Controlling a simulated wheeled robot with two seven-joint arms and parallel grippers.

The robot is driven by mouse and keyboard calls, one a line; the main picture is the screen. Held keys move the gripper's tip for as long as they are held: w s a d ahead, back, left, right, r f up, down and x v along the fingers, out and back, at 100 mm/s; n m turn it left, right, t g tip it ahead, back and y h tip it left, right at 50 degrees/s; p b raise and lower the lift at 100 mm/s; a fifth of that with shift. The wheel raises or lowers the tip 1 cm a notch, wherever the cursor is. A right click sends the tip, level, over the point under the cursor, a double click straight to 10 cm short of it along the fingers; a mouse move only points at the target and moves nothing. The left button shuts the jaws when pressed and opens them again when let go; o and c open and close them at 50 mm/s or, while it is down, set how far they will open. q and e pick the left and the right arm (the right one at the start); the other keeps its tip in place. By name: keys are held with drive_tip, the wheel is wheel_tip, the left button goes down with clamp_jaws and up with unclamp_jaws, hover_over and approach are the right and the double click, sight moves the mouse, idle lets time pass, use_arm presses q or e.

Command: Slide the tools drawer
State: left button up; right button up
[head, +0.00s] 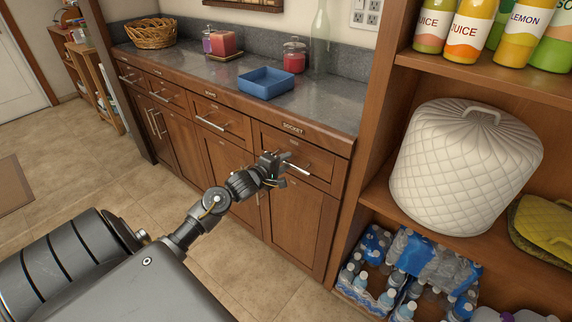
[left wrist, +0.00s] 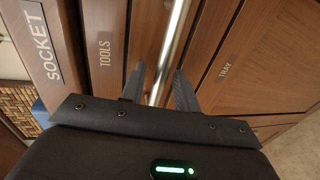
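The tools drawer (head: 322,171) is the rightmost drawer under the counter in the head view, and its front looks flush with the cabinet. In the left wrist view its front carries a "TOOLS" label (left wrist: 105,48). Its metal bar handle (head: 299,168) also shows in the left wrist view (left wrist: 174,40), running between my fingers. My left gripper (head: 275,163) is at the left part of this handle. Its two fingers (left wrist: 162,88) stand apart on either side of the bar, with a gap visible beside it. My right gripper is not in view.
Below the drawer is a cabinet door, labelled "TRAY" (left wrist: 229,68). The counter (head: 330,100) above holds a blue tray (head: 265,84), jars and a basket (head: 151,34). An open shelf (head: 375,190) with bottles stands close on the right. The floor in front is clear.

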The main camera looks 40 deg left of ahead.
use_arm(q)
drive_tip(key=shift+w, duration=0.25)
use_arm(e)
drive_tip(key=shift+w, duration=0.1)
